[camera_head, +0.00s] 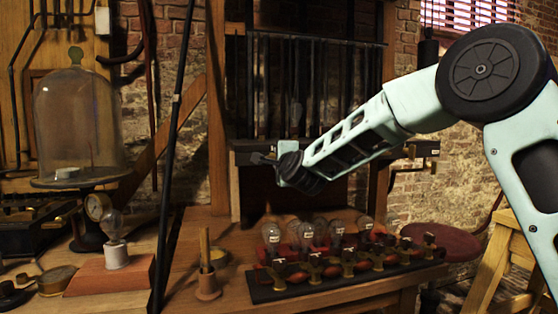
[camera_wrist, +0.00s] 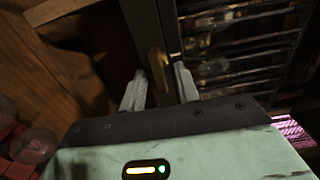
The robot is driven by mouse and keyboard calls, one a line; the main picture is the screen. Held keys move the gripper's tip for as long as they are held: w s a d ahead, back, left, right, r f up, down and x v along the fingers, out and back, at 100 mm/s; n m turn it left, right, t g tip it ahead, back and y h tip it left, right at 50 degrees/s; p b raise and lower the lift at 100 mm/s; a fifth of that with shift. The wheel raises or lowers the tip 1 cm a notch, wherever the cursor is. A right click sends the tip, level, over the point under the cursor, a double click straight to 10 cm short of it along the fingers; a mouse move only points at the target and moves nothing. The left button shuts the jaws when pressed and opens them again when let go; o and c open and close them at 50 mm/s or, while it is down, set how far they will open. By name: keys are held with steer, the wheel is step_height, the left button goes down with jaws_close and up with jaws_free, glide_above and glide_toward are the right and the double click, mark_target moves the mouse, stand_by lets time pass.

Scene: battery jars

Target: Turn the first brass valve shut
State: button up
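My gripper (camera_head: 265,158) is at the left end of a dark horizontal rail (camera_head: 350,148) on the wooden rack in the head view. In the wrist view its two pale fingers (camera_wrist: 160,86) are apart. A brass valve handle (camera_wrist: 158,68) shows between and just beyond the fingertips, with a visible gap on each side. I cannot tell whether either finger touches it. In the head view this handle is too small and dark to make out. Another brass fitting (camera_head: 411,151) shows farther right on the rail, beyond my arm.
Below on the bench, a dark strip (camera_head: 350,284) carries several brass pieces, with glass bulbs (camera_head: 271,238) behind. A bell jar (camera_head: 77,120) stands at the left. A dark slanted pole (camera_head: 175,130) rises left of the rack. Glass tubes (camera_wrist: 213,68) lie close right of the fingers.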

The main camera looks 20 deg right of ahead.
steer(key=shift+s, duration=0.15)
steer(key=s+b, duration=0.1)
steer(key=s, duration=1.6)
steer(key=shift+b, duration=0.4)
steer(key=shift+s+a+f, duration=0.1)
steer(key=s+a+f+n+g+y, duration=0.2)
steer(key=s+a+f+n+g, duration=0.35)
steer(key=s+f+n, duration=0.3)
steer(key=s+a+f+n+g+y, duration=0.3)
steer(key=s+a+f+n+g, duration=0.2)
steer(key=s+a+f+n, duration=0.3)
steer(key=s+d+f+n+g+h, duration=0.25)
steer(key=s+f+n+g, duration=0.2)
steer(key=s, duration=0.45)
steer(key=s+d+f+n+g+h, duration=0.25)
steer(key=s+d+f+n, duration=0.2)
steer(key=s, duration=0.45)
step_height(320, 180, up, 17)
steer(key=p, duration=1.6)
steer(key=shift+s+y+p, duration=0.2)
steer(key=shift+y+p, duration=0.1)
steer(key=shift+p, duration=0.05)
